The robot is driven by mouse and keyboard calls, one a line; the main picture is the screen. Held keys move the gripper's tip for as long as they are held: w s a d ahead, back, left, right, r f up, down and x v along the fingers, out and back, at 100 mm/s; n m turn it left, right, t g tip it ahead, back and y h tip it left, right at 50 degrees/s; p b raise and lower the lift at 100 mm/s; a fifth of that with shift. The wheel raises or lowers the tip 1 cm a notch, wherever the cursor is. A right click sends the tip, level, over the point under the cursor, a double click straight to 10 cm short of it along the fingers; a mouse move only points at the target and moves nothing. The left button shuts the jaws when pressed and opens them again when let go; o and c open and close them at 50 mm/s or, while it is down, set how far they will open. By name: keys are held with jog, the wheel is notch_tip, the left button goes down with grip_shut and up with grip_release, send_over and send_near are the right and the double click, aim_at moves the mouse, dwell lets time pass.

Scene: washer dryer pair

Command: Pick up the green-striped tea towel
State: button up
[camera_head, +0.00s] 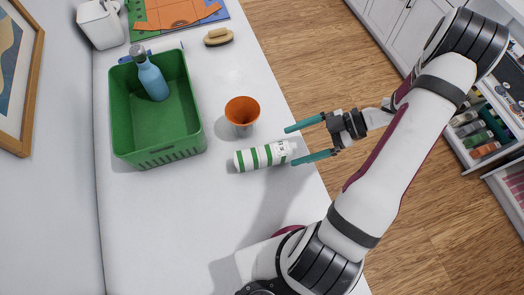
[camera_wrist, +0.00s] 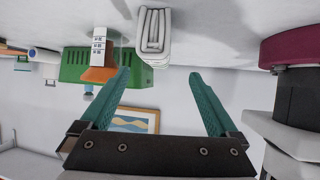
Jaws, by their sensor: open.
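The green-striped tea towel (camera_head: 262,156) is a white roll or folded bundle with green bands. It lies on the white counter near the front edge, below the orange cup in the head view. In the wrist view its pale folded end (camera_wrist: 155,32) faces me. My gripper (camera_head: 292,145) is open and empty, with teal fingers apart at the towel's right end. In the wrist view the gripper (camera_wrist: 158,73) shows the folded end lying in line with the gap, ahead of the fingertips. I cannot tell how high the fingers are above the counter.
An orange cup (camera_head: 242,111) stands close behind the towel. A green basket (camera_head: 155,135) holding a blue bottle (camera_head: 152,78) is to the left. A brush (camera_head: 218,37) and a white container (camera_head: 100,24) are farther back. The counter (camera_head: 150,220) is clear below the basket.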

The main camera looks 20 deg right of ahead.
aim_at(272, 150)
jog(key=x, duration=0.8)
jog(key=shift+w+a, duration=0.15)
jog(key=shift+w, duration=0.1)
grip_shut()
jog(key=shift+r, duration=0.15)
